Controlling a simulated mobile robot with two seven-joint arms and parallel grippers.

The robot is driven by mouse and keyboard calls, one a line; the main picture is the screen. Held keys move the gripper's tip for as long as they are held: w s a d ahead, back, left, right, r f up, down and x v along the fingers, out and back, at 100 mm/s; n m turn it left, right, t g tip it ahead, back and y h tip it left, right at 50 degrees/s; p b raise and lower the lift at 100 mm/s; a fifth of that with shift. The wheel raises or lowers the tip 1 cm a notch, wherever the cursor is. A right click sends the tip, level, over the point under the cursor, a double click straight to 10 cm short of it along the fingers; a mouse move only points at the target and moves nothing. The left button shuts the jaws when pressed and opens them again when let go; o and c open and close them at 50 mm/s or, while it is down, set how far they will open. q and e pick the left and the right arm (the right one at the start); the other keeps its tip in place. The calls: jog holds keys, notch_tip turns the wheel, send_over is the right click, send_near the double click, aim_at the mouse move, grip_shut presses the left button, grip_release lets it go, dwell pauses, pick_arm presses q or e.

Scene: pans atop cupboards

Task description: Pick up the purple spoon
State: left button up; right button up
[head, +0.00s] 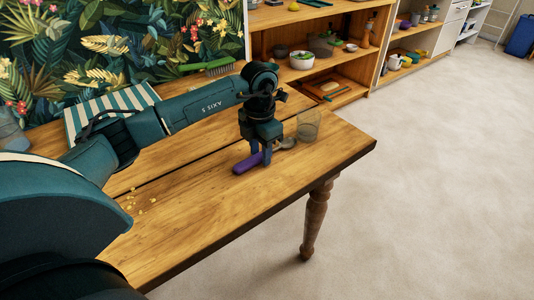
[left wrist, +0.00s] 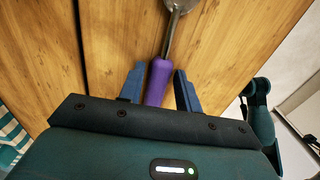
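The purple spoon (head: 247,163) lies on the wooden table near its right end, purple handle to the left and metal bowl (head: 288,143) to the right. My left gripper (head: 261,158) points down over the spoon's handle. In the left wrist view the purple handle (left wrist: 158,82) lies between the two blue fingers of my left gripper (left wrist: 158,88), with a gap visible on each side, so the gripper is open. The metal part of the spoon (left wrist: 174,20) extends away from the fingers. My right gripper is in neither view.
A clear glass (head: 308,125) stands just beyond the spoon's bowl. A green brush (head: 208,67) and a striped cloth (head: 110,108) lie at the back of the table. Yellow crumbs (head: 135,201) lie at the left. The front of the table is clear.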

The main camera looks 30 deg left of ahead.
pick_arm(q)
grip_shut()
